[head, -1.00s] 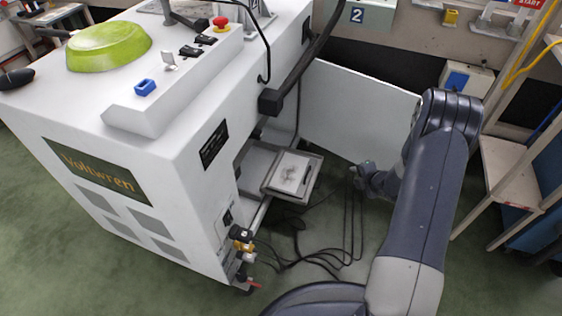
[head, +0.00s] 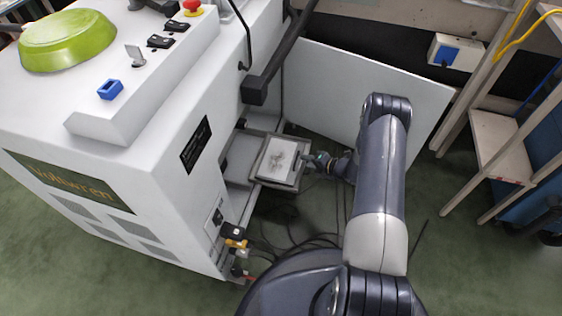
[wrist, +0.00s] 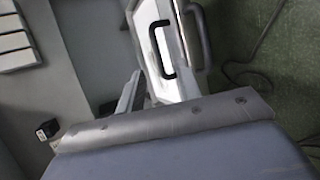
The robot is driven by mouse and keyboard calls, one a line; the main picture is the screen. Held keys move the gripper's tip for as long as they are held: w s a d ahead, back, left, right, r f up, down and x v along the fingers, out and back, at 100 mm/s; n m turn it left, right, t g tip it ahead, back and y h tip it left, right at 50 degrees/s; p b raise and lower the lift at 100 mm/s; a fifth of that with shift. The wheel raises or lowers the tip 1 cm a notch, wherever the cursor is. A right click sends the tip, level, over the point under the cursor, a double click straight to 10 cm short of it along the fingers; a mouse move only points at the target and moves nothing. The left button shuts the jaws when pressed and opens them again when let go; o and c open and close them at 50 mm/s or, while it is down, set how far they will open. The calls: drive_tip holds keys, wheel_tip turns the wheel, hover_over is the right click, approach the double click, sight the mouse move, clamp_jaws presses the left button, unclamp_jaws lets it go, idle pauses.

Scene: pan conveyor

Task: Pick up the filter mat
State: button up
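The filter mat (head: 279,158) is a whitish rectangle with a grey smudge, lying in a grey tray (head: 258,182) that sticks out low from the open side of the white machine. A small dark handle shows at the mat's right side. My gripper (head: 314,161) is low at the tray's right edge, close to that handle; I cannot tell whether they touch. Its fingers are too small to make out. In the wrist view, a white panel with a dark handle (wrist: 161,50) shows at top centre, and a grey-blue part of my own arm end fills the bottom.
The white machine (head: 160,160) stands at left, with a green pan (head: 68,42) on top. Its open door panel (head: 350,95) stands behind my arm. Dark cables (head: 285,225) lie on the floor below the tray. A wooden rack (head: 500,145) is at right.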

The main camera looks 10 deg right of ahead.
drive_tip(key=b+x, duration=0.2)
drive_tip(key=x, duration=0.3)
drive_tip(key=shift+w+r, duration=0.1)
drive_tip(key=shift+r, duration=0.05)
drive_tip(key=shift+c, duration=0.4)
clamp_jaws()
